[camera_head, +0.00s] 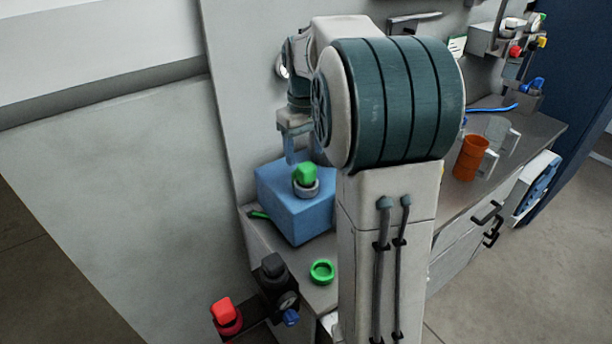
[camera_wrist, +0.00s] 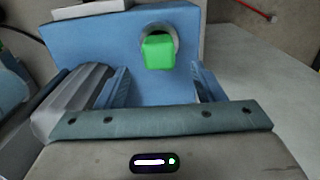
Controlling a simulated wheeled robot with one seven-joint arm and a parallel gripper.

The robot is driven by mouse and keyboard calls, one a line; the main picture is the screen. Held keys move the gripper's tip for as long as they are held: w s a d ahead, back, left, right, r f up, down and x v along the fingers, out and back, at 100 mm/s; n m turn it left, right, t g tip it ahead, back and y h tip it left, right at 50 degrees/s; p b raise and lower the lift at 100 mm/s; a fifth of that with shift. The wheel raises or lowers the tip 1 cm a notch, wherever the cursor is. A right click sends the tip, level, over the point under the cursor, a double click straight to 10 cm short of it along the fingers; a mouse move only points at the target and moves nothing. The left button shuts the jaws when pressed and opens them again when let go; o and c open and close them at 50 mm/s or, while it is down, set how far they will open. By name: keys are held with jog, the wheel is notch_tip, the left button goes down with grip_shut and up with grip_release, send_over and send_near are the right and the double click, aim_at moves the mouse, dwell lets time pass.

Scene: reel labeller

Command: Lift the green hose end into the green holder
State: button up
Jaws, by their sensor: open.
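The green hose end (camera_head: 306,174) is a blocky green piece sitting in a grey ring on the blue box (camera_head: 290,218). It also shows in the wrist view (camera_wrist: 158,52), in front of the blue box face and roughly centred between my fingers. My gripper (camera_head: 293,150) is just above and behind it in the head view, partly hidden by my arm. In the wrist view my gripper (camera_wrist: 162,84) is open, with a finger on either side and nothing held. A green ring (camera_head: 322,272), apparently the green holder, is empty on the bench below the box.
A red piece in a red ring (camera_head: 227,314) and a black knobbed part (camera_head: 273,268) are at the lower left. An orange cup (camera_head: 471,158) stands on the bench at right. A wall panel rises behind the blue box. My arm hides the bench's middle.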

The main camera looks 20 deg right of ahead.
jog(key=f, duration=0.3)
jog(key=f+p, duration=0.1)
jog(key=f, duration=0.1)
jog(key=shift+s+d+f, duration=0.1)
jog(key=shift+s+f, duration=0.15)
jog(key=shift+f, duration=0.1)
jog(key=shift+c, duration=0.3)
jog(key=c, duration=1.1)
notch_tip(320, 180, up, 10)
notch_tip(320, 180, up, 7)
jog(key=p, duration=0.6)
send_over(306, 165)
jog(key=shift+s, duration=0.1)
